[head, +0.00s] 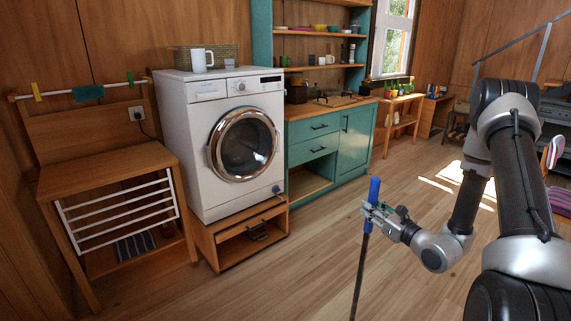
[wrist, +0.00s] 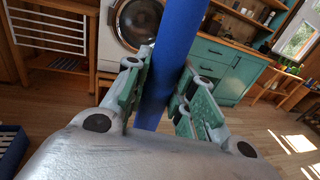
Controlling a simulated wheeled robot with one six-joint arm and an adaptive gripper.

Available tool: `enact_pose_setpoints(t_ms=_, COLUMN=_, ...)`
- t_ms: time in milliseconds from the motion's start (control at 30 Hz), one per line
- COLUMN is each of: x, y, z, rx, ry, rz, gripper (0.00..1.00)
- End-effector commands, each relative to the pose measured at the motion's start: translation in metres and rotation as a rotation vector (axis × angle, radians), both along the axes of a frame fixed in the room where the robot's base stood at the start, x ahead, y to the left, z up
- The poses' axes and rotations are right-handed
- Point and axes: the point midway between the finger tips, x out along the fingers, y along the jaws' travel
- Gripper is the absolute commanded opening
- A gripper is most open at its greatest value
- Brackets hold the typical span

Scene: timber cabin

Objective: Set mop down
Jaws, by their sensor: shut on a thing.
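The mop shows as a long pole with a blue upper grip (head: 374,190) and a dark shaft (head: 359,275) running down out of the head view. It stands nearly upright, tilted slightly. My gripper (head: 369,212) is shut around the blue part, in front of the washing machine and cabinet. In the wrist view the blue pole (wrist: 174,60) passes between the green-padded fingers of my gripper (wrist: 160,100). The mop's lower end is outside both views, so I cannot tell whether it touches the floor.
A white washing machine (head: 203,88) stands on a wooden drawer base (head: 207,240). A wooden bench with a white rack (head: 105,160) is at left, a teal cabinet (head: 355,140) behind. The wooden floor (head: 300,260) around the mop is clear. A blue item (wrist: 10,148) lies at the wrist view's left edge.

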Motion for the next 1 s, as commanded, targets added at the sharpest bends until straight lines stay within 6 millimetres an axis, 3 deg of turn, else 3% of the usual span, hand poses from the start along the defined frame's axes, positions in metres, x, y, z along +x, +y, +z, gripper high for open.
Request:
enact_pose_setpoints(t_ms=100, x=0.002, y=-0.005, z=-0.002, rx=0.0, ry=0.0, rz=-0.042, gripper=0.0)
enact_pose_setpoints(t_ms=267, x=0.009, y=-0.011, z=0.016, rx=-0.002, ry=-0.003, rz=-0.106, gripper=0.0)
enact_pose_setpoints(t_ms=467, x=0.017, y=-0.013, z=0.054, rx=-0.001, ry=-0.006, rz=-0.166, gripper=0.0)
enact_pose_setpoints(t_ms=700, x=0.022, y=-0.006, z=0.111, rx=-0.001, ry=-0.007, rz=-0.196, gripper=0.0)
enact_pose_setpoints(t_ms=833, x=0.023, y=-0.001, z=0.127, rx=0.0, ry=-0.005, rz=-0.186, gripper=0.0)
enact_pose_setpoints(t_ms=1000, x=0.023, y=0.003, z=0.133, rx=0.001, ry=-0.002, rz=-0.179, gripper=0.0)
